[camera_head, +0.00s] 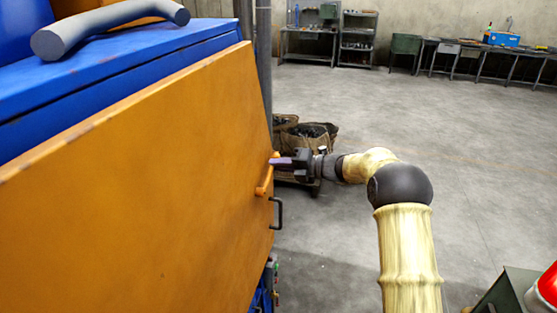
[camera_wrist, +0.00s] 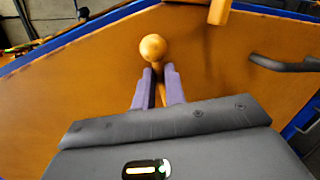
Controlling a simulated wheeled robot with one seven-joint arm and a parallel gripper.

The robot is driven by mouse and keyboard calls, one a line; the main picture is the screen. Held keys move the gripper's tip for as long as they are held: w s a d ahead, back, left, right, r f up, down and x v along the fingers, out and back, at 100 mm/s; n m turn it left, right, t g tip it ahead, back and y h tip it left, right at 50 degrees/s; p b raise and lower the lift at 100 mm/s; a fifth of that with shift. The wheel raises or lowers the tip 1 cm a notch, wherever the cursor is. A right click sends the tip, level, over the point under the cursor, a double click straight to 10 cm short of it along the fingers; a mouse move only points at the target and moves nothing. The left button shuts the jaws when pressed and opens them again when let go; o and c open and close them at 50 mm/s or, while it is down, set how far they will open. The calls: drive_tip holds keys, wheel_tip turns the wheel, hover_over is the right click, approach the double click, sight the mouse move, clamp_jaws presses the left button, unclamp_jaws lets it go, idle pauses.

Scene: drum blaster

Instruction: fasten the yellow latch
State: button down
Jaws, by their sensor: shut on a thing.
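The yellow latch (camera_head: 264,181) is at the right edge of the orange door panel (camera_head: 140,190) in the head view. In the wrist view its round knob (camera_wrist: 153,47) stands just beyond my fingertips. My gripper (camera_head: 281,162) reaches the latch from the right. In the wrist view the purple fingers of my gripper (camera_wrist: 158,77) are shut on the latch's stem, just below the knob. Part of the stem is hidden between the fingers.
A black handle (camera_head: 277,212) is just below the latch on the panel. A yellow block (camera_wrist: 219,10) is at the wrist view's top edge. The blue machine body (camera_head: 120,65) lies behind the panel. Bins (camera_head: 310,135) stand beyond my gripper. Open floor (camera_head: 450,130) lies to the right.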

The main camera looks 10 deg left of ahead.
drive_tip(key=shift+w+f+m+g, duration=0.15)
drive_tip(key=shift+f+m+g, duration=0.05)
drive_tip(key=shift+f+m, duration=0.6)
drive_tip(key=shift+w+f+m+g, duration=0.15)
drive_tip(key=shift+f+m+g, duration=0.05)
drive_tip(key=shift+f+m, duration=0.55)
drive_tip(key=c, duration=1.5)
unclamp_jaws()
drive_tip(key=shift+f, duration=0.1)
drive_tip(key=shift+o, duration=0.2)
drive_tip(key=shift+d, duration=0.1)
drive_tip(key=b+v, duration=0.5)
drive_tip(key=v, duration=1.2)
drive_tip(key=shift+d+r, duration=0.15)
drive_tip(key=shift+r, duration=0.1)
